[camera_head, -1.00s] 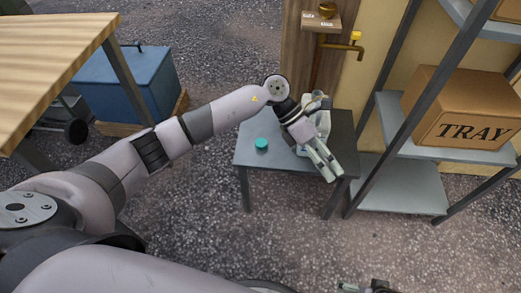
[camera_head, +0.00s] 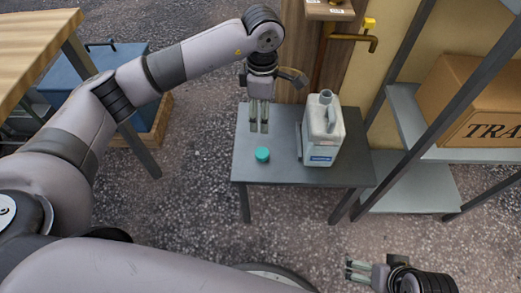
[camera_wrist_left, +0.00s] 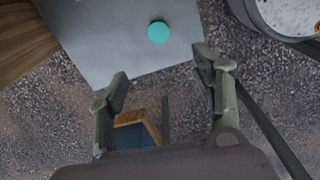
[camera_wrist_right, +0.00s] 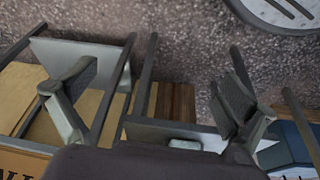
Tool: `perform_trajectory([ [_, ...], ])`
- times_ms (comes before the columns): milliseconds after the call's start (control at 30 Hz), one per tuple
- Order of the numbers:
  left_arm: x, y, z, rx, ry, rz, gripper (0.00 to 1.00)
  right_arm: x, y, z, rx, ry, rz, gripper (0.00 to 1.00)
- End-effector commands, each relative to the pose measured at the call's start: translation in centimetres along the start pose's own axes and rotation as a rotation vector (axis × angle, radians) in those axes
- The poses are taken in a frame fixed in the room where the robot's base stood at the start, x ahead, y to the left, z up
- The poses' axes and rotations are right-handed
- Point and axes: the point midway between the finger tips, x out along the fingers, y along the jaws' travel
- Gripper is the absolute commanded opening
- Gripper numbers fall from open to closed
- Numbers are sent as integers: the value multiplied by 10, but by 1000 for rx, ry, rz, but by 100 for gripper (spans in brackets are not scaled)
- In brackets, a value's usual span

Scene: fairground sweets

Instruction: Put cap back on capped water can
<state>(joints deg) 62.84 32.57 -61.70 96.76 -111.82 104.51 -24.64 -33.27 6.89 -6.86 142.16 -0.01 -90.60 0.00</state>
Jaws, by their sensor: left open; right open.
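The teal cap (camera_head: 262,155) lies on the small grey table (camera_head: 270,172), left of the water can. The water can (camera_head: 322,135) is a whitish jug with a handle, a blue label and a grey neck, upright on the table's right part. My left gripper (camera_head: 258,128) points down above the table's back left, behind the cap, open and empty. The cap also shows in the left wrist view (camera_wrist_left: 158,32), ahead of the open fingers (camera_wrist_left: 160,75). My right gripper (camera_head: 350,269) is low in front of the table, open and empty, far from cap and can.
A brass tap (camera_head: 360,40) with a yellow handle is on the wall behind the table. A grey shelf (camera_head: 415,185) with a TRAY box (camera_head: 470,105) stands at the right. A wooden table (camera_head: 35,35) and blue cooler (camera_head: 75,75) are at the left.

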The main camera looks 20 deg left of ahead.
Motion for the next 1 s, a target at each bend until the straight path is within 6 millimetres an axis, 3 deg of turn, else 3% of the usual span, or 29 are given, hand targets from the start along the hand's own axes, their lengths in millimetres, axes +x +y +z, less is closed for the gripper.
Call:
perform_trajectory([
  [133, 4, 0, 0, -1, -1, -2, 60, 1, 0, -2, 0, 8, 0, 100],
  [267, 24, -1, 0, -1, 1, -5, 60, 6, -2, -14, -2, 63, -3, 100],
  [700, 107, 0, 1, -2, -2, -4, 60, 0, -13, -104, -14, 478, -25, 100],
  [1000, 123, 0, 1, -1, -2, -1, 60, -10, -16, -126, -16, 586, -31, 100],
])
